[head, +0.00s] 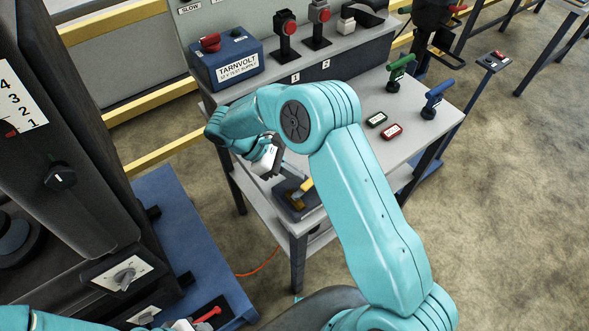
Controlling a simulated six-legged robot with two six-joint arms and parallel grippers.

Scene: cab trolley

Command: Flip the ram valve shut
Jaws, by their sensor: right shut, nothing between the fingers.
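No label reading "ram valve" is legible. A dark blue block with a yellow lever (302,191) sits at the near left corner of the grey trolley top. A red lever (207,315) on a dark plate shows at the bottom, left of centre, partly cut by the frame edge. My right gripper (274,167) is shut and empty, pointing down just above and left of the yellow lever, apart from it as far as I can see. My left gripper (184,325) shows only as a small pale part at the bottom edge beside the red lever; its fingers are hidden.
The trolley (360,160) carries a blue TARNVOLT box (226,65), red-knobbed levers (286,35), a green handle (400,70) and a blue handle (436,97). A dark cabinet (70,150) stands at left.

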